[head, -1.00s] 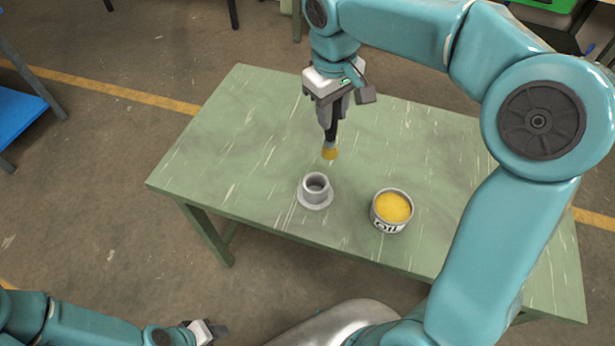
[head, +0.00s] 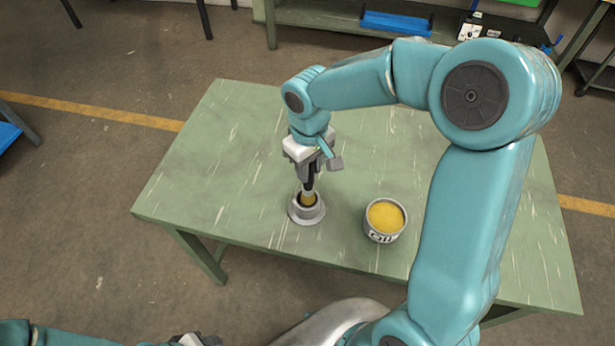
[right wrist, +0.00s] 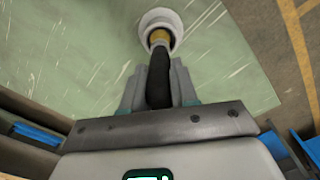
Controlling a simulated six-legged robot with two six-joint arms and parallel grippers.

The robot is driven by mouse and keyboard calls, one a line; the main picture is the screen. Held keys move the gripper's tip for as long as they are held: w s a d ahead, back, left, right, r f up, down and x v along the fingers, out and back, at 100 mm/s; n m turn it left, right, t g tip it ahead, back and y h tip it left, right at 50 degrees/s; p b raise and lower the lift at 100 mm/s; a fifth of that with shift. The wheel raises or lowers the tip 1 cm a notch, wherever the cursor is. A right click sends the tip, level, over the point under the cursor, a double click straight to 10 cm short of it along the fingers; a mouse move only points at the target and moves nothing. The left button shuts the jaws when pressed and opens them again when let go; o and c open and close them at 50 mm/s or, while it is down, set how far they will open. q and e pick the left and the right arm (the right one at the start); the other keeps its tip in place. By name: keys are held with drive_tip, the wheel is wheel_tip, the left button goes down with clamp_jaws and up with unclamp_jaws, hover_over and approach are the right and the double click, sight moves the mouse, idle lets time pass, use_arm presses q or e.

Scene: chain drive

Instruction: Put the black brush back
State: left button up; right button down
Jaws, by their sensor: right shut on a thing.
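The black brush (head: 308,184) has a black handle and a yellow tip. My right gripper (head: 308,177) is shut on its handle and holds it about upright, tip down. The yellow tip is at the mouth of the grey round holder (head: 306,215), which has a wide flange and stands on the table. In the right wrist view the brush handle (right wrist: 158,78) runs from between the fingers to the holder (right wrist: 161,20), with the tip inside its rim. How deep the tip sits is hard to tell. My left gripper (head: 195,340) is at the bottom edge, mostly cut off.
The table's left and back parts are clear. A bench with a blue tray (head: 397,23) is behind.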

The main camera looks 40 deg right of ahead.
hover_over(308, 197)
drive_tip(key=w, duration=0.2)
drive_tip(key=f, duration=0.4)
drive_tip(key=shift+s+d+f, duration=0.2)
drive_tip(key=shift+s+d, duration=0.05)
drive_tip(key=shift+d, duration=0.15)
drive_tip(key=shift+d+f, duration=0.15)
drive_tip(key=shift+f, duration=0.1)
drive_tip(key=shift+f, duration=0.2)
drive_tip(key=c, duration=0.9)
unclamp_jaws()
drive_tip(key=shift+r, duration=0.1)
drive_tip(key=shift+o, duration=0.2)
